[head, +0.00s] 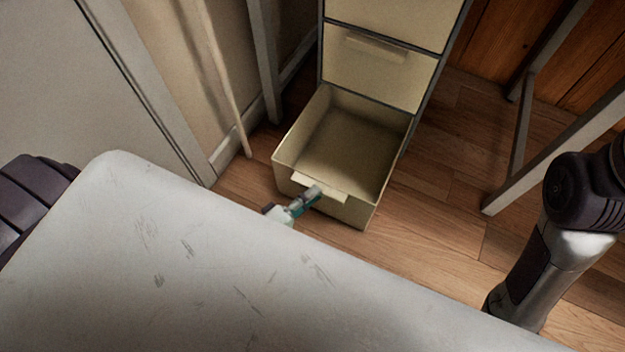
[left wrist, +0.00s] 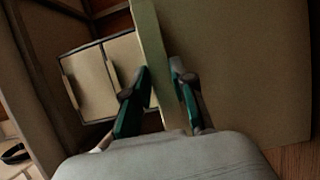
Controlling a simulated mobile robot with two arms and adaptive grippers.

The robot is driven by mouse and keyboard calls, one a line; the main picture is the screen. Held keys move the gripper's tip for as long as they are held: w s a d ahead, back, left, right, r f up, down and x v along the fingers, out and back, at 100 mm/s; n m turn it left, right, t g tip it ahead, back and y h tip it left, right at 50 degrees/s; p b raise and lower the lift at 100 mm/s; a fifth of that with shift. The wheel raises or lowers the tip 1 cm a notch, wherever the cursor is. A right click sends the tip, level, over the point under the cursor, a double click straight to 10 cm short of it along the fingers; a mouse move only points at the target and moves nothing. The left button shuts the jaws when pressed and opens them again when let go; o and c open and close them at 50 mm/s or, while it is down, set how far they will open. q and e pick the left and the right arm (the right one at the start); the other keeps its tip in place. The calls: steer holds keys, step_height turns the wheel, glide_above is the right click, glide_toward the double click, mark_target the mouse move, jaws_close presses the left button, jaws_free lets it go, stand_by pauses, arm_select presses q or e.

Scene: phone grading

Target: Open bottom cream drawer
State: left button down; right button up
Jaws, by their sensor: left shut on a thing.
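The bottom cream drawer (head: 345,140) is pulled far out of the cream cabinet in the head view, and its inside looks empty. Its handle (head: 318,188) is a flat lip on the front panel. My left gripper (head: 308,196) is at this handle. In the left wrist view the two green-sided fingers (left wrist: 160,92) are on either side of the cream handle strip (left wrist: 150,50), shut on it. My right arm shows at the right of the head view, but its gripper is out of view.
Two closed drawers (head: 375,75) sit above the open one. Metal legs (head: 520,140) stand at the right. Wooden floor (head: 430,210) is clear to the right of the drawer.

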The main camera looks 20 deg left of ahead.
arm_select(q)
steer(key=shift+s+f, duration=0.2)
steer(key=shift+f, duration=0.15)
steer(key=c, duration=1)
jaws_free()
steer(key=shift+c, duration=0.2)
steer(key=shift+w+r, duration=0.1)
steer(key=shift+r, duration=0.05)
steer(key=o, duration=0.5)
step_height(320, 180, up, 8)
steer(key=shift+w, duration=0.3)
step_height(320, 180, up, 2)
steer(key=shift+s+r, duration=0.15)
steer(key=shift+r, duration=0.05)
steer(key=c, duration=0.5)
steer(key=shift+s, duration=0.15)
steer(key=shift+f, duration=0.15)
steer(key=shift+c, duration=0.4)
